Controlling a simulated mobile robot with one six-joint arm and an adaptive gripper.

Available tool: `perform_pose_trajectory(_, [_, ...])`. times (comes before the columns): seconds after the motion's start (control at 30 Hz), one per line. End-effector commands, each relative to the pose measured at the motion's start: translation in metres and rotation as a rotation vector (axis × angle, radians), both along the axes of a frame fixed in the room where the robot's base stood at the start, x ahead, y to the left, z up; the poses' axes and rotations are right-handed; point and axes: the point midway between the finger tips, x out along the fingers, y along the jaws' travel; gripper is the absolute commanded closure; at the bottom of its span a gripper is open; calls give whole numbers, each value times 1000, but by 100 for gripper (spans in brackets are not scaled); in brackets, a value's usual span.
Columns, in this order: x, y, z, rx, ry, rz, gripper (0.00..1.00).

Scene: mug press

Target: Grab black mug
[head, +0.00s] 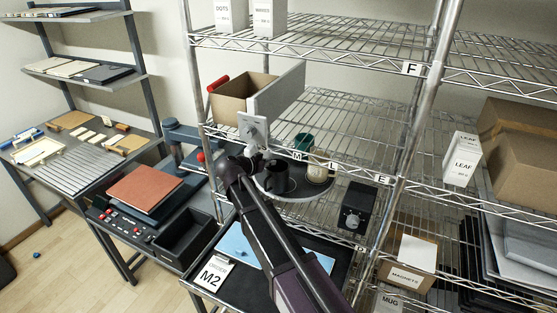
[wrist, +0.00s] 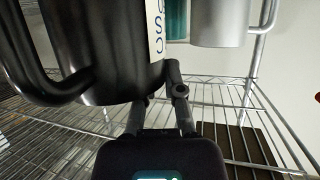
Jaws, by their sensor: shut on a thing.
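The black mug (head: 277,179) stands upright at the round dark tray (head: 297,196) on the wire shelf; I cannot tell if it is lifted. In the wrist view the black mug (wrist: 95,50) fills the upper left, with its handle at the far left. My gripper (head: 257,164) reaches it from the left in the head view and is shut on it. The fingers show in the wrist view, but their contact with the mug is partly hidden.
A teal mug (head: 303,143) and a pale mug (head: 318,173) stand close beside the black mug. A cardboard box (head: 240,97) sits behind left. Wire shelving is above.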

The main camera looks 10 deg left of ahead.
Motion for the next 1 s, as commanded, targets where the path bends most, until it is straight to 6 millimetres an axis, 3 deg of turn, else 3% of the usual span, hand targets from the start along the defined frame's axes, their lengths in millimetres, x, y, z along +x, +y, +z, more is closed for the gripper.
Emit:
perform_pose_trajectory(0.5, [-89,63,0,-2,0,2,100])
perform_pose_trajectory(0.73, [-112,80,0,-2,0,1,100])
perform_pose_trajectory(1.0, [-121,87,0,-2,0,-1,100])
